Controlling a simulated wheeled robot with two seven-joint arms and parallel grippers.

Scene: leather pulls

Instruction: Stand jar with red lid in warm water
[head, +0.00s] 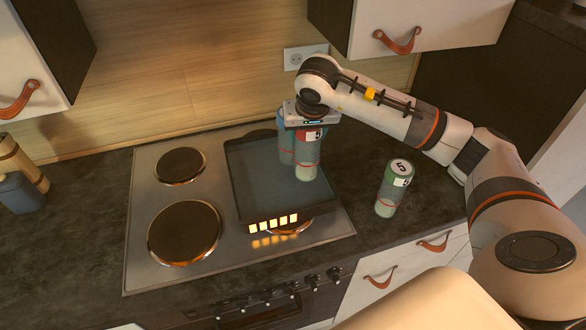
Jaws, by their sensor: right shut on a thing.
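The jar with the red lid (307,158) is in my right gripper (311,126), which is shut around its top. The jar is upright, over the right part of a dark square basin (246,178) with a bluish, water-like surface. I cannot tell whether its base touches the bottom. A bluish jar (285,150) stands just behind and left of it, partly hidden by the held jar and gripper. My left gripper is not in view.
The basin sits on a stove with hot plates (184,232) at left; its front edge has several lit yellow squares (273,223). A green-lidded jar (392,190) marked 5 stands on the counter at right. Containers (20,192) stand at far left. Cabinets with leather pulls (397,41) hang above.

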